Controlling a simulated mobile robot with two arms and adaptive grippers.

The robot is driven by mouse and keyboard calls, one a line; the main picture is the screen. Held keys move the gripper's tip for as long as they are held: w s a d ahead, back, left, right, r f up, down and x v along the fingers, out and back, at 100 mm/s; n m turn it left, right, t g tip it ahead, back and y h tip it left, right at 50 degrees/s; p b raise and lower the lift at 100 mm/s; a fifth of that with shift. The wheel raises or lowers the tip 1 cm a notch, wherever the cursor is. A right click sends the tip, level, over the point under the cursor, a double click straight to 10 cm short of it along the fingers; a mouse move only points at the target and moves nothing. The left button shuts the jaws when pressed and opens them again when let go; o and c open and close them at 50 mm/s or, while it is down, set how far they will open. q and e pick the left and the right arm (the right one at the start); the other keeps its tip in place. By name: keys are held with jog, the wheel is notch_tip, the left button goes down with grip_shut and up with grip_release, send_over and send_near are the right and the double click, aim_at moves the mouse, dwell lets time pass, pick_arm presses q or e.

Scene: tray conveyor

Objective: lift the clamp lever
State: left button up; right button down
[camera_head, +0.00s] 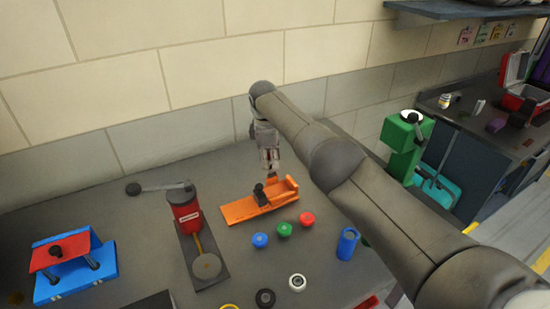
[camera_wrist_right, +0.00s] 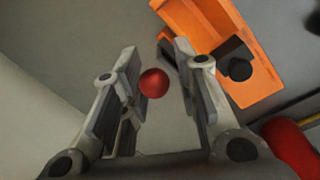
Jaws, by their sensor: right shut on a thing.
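An orange clamp fixture (camera_head: 240,211) with a dark clamp part (camera_head: 259,194) on it stands on the bench near the wall; it also shows at the upper right of the right wrist view (camera_wrist_right: 190,22). My right gripper (camera_head: 268,160) points down just above the clamp part. In the right wrist view a round red knob (camera_wrist_right: 154,83), which looks like the lever's end, sits between the fingers of this gripper (camera_wrist_right: 158,85), and the gripper is shut on it. The rest of the lever is mostly hidden. My left gripper is not in view.
Left of the clamp stands a red cylinder device (camera_head: 185,215) with a long grey handle. A red and blue fixture (camera_head: 75,268) is at far left. Blue, green and red caps (camera_head: 285,229) and a blue cup (camera_head: 347,243) lie in front. The wall is close behind.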

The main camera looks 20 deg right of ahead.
jog(key=shift+w+d+r, duration=0.15)
jog(key=shift+w+r, duration=0.05)
dwell(0.4)
jog(key=c, duration=1.5)
grip_release()
jog(key=shift+o, duration=1.2)
jog(key=shift+f, duration=0.2)
jog(key=shift+r, duration=0.1)
notch_tip(320, 180, up, 12)
jog(key=a, duration=0.1)
jog(key=shift+s+a, duration=0.25)
jog(key=shift+s, duration=0.2)
